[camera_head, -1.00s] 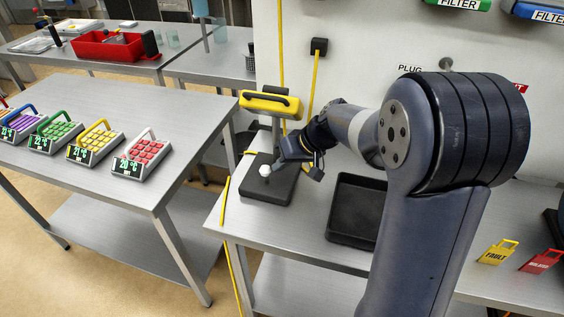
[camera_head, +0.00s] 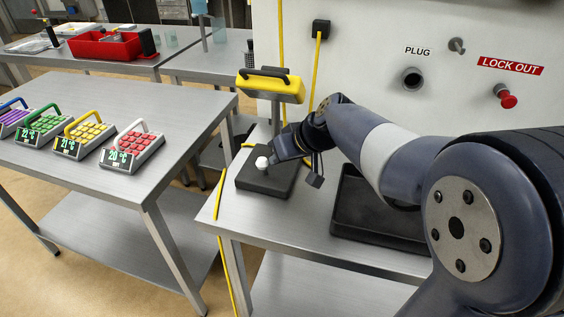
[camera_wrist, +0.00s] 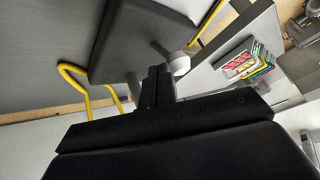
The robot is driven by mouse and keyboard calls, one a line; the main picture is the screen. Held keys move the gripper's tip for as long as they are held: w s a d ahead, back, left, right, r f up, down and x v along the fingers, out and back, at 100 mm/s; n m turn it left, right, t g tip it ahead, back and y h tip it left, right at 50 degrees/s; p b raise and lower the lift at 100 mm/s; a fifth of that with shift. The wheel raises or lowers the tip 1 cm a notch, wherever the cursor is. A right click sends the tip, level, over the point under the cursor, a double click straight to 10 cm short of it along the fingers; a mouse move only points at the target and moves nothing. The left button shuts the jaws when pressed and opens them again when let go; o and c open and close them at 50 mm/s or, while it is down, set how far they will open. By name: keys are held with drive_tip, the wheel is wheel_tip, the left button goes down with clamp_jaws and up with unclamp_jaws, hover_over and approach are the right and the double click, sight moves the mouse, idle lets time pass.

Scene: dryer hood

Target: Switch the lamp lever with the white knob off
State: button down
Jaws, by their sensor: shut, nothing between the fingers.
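The white knob (camera_head: 262,163) of the lamp lever stands above a dark square base (camera_head: 268,182) at the left end of the metal bench. A yellow lamp head with a black handle (camera_head: 271,85) stands on a post behind it. My gripper (camera_head: 274,160) is shut and empty, right beside the knob on its right side. In the wrist view the shut fingers (camera_wrist: 158,84) are next to the white knob (camera_wrist: 178,64), with the dark base (camera_wrist: 130,40) behind. I cannot tell whether they touch the knob.
A black tray (camera_head: 380,237) lies on the bench (camera_head: 300,232) right of the base. A yellow cable (camera_head: 219,220) runs down the bench's left edge. Keypads with coloured handles (camera_head: 132,150) stand on the left table. A plug socket (camera_head: 412,79) and red lock-out knob (camera_head: 506,97) are on the wall.

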drive_tip(key=shift+s, duration=0.15)
idle(0.5)
drive_tip(key=shift+w+d+b, duration=0.25)
drive_tip(key=shift+w+b, duration=0.15)
drive_tip(key=shift+w, duration=0.4)
drive_tip(key=v, duration=1)
drive_tip(key=shift+s+r, duration=0.2)
drive_tip(key=shift+s, duration=0.25)
drive_tip(key=shift+d, duration=0.1)
drive_tip(key=x, duration=1.1)
drive_tip(key=shift+w+d+r, duration=0.1)
drive_tip(key=shift+w, duration=0.1)
drive_tip(key=shift+s+a+r, duration=0.1)
drive_tip(key=shift+s+a, duration=0.15)
drive_tip(key=shift+s, duration=0.45)
